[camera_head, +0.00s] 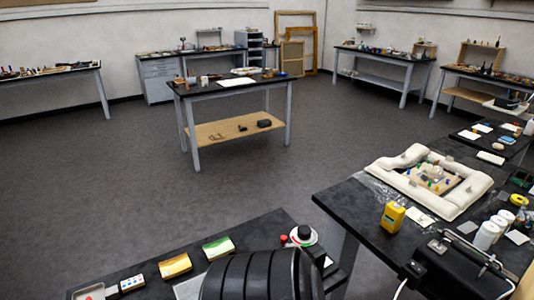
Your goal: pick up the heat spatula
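I cannot make out a heat spatula for certain. Tools on the benches are too small to identify. The near right table (345,205) has a black top and carries a white padded frame (465,203) around a small piece with colored bits. A black device (440,272) with a pale cable sits at this table's front edge; I cannot tell whether it belongs to the spatula. Neither of my grippers can be made out. A dark ribbed rounded shape fills the bottom middle and hides part of the near bench.
A yellow bottle (392,217) and white jars (486,235) stand on the right table. The low near bench (130,274) holds yellow and green packets and a red button (284,239). A center table (190,91) stands farther back. Grey floor (90,190) is open on the left.

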